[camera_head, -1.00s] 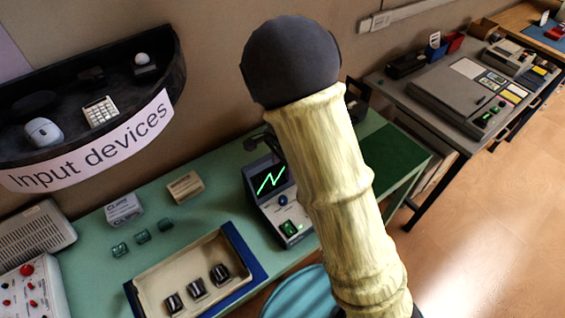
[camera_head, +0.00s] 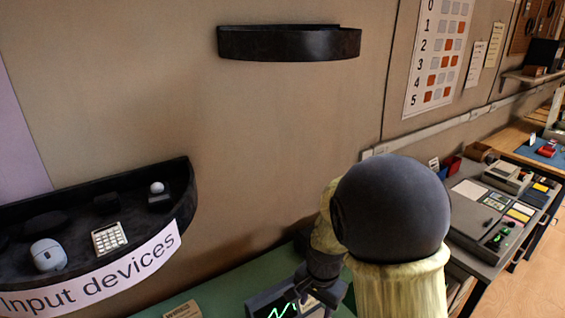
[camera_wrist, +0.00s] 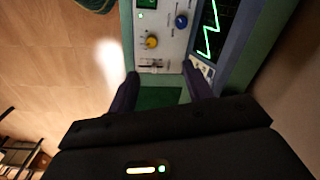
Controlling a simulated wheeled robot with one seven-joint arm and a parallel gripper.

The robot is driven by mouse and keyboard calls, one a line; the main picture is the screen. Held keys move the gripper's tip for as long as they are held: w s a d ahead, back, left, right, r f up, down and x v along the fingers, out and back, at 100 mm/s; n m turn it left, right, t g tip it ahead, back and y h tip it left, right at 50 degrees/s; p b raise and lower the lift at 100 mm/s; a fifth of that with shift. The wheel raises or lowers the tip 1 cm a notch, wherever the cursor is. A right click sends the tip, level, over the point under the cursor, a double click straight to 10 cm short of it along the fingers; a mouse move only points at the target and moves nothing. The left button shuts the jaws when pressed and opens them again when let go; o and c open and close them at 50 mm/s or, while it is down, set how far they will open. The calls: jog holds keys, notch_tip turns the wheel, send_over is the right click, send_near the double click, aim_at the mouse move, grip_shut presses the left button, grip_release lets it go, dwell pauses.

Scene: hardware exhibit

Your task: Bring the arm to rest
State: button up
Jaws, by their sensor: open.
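My gripper (camera_wrist: 163,82) is open in the wrist view, its two dark fingers apart with nothing held between them. Beyond the fingers is an instrument (camera_wrist: 172,25) with a green trace on its dark screen, a blue knob and a yellow knob. In the head view my arm is bent, with a dark round joint and pale sleeves in the foreground. My gripper (camera_head: 305,288) is partly hidden there, near the instrument (camera_head: 268,302) at the bottom edge. I cannot tell the exact gap between them.
A dark curved shelf (camera_head: 185,198) labelled "Input devices" carries a mouse (camera_head: 48,254) and a keypad (camera_head: 109,238) at left. An empty curved shelf (camera_head: 290,44) is on the wall above. The green table (camera_head: 235,285) lies below. A grey machine (camera_head: 475,215) stands at right.

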jog(key=s+d+r+n+t, duration=0.2)
jog(key=s+d+r+n, duration=0.2)
jog(key=s+d+n, duration=0.3)
jog(key=shift+s+d+r+n, duration=0.2)
jog(key=shift+s+n, duration=0.1)
jog(key=shift+s, duration=0.7)
jog(key=shift+w+a, duration=0.1)
dwell(0.5)
jog(key=shift+s, duration=0.2)
